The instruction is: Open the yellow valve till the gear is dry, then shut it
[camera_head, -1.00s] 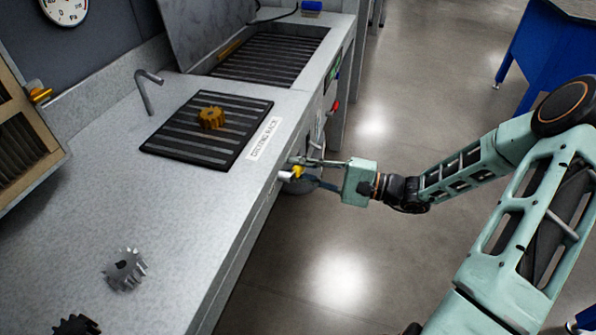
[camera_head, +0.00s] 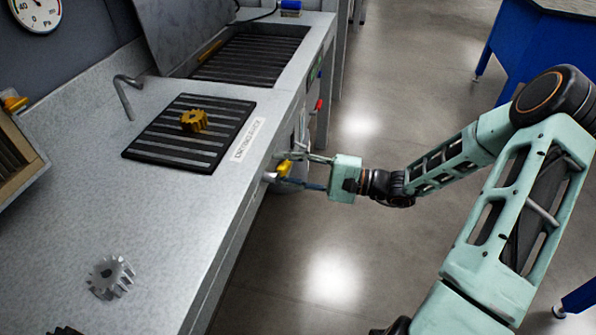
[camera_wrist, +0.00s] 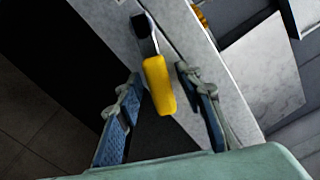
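The yellow valve (camera_head: 284,168) sits on the front face of the bench, just below the edge by the drying rack. Its yellow handle also shows in the wrist view (camera_wrist: 160,85), on a metal stem. My gripper (camera_head: 292,167) is at the valve. In the wrist view my gripper (camera_wrist: 158,73) is open, one blue-padded finger on each side of the handle, with gaps visible on both sides. A brass-coloured gear (camera_head: 194,121) lies on the black slatted drying rack (camera_head: 150,153). I cannot tell whether the gear is wet.
A bent metal pipe (camera_head: 126,95) stands behind the rack. A grey gear (camera_head: 110,277) lies on the near bench top. A second grille (camera_head: 250,58) is farther back. A gauge (camera_head: 38,14) hangs on the wall. The floor right of the bench is clear near my arm.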

